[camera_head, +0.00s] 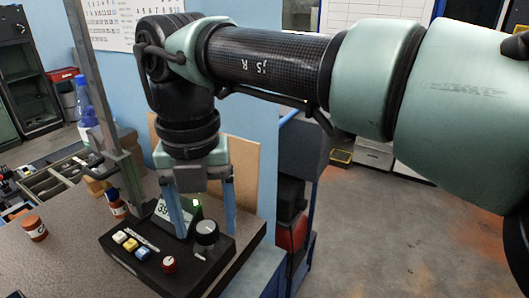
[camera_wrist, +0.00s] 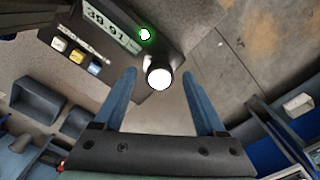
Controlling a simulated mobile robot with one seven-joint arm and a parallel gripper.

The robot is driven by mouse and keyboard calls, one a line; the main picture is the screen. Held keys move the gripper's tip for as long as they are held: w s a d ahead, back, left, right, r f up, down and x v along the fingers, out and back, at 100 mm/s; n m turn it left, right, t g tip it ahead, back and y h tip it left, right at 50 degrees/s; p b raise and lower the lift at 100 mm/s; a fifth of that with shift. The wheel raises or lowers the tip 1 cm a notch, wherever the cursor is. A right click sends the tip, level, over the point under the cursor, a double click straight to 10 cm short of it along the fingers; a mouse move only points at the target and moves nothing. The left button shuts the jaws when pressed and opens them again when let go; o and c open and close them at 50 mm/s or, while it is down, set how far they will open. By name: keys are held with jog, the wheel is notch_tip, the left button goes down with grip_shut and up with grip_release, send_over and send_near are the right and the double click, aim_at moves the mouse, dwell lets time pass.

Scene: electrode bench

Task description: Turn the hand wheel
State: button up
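The only wheel-like part I see is a round dark knob with a pale top (camera_head: 207,232) on a black control box (camera_head: 150,278). I cannot tell for sure that it is the hand wheel. Its bright round top shows in the wrist view (camera_wrist: 159,77). My gripper (camera_head: 206,229) points down over the box, its two blue fingers wide apart. In the wrist view my gripper (camera_wrist: 159,74) is open, with the knob between the fingertips and nothing clamped. I cannot tell whether a finger touches the knob.
The box carries a lit number display (camera_head: 163,211), a green light (camera_head: 196,202), white, yellow and blue buttons (camera_head: 131,244) and a red knob (camera_head: 168,264). Orange-brown jars (camera_head: 34,229) and an upright metal post (camera_head: 118,150) stand left. Open floor (camera_head: 375,235) lies right.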

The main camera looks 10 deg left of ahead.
aim_at(206, 226)
notch_tip(206, 226, up, 13)
jog(key=p, duration=1)
jog(key=shift+p, duration=0.3)
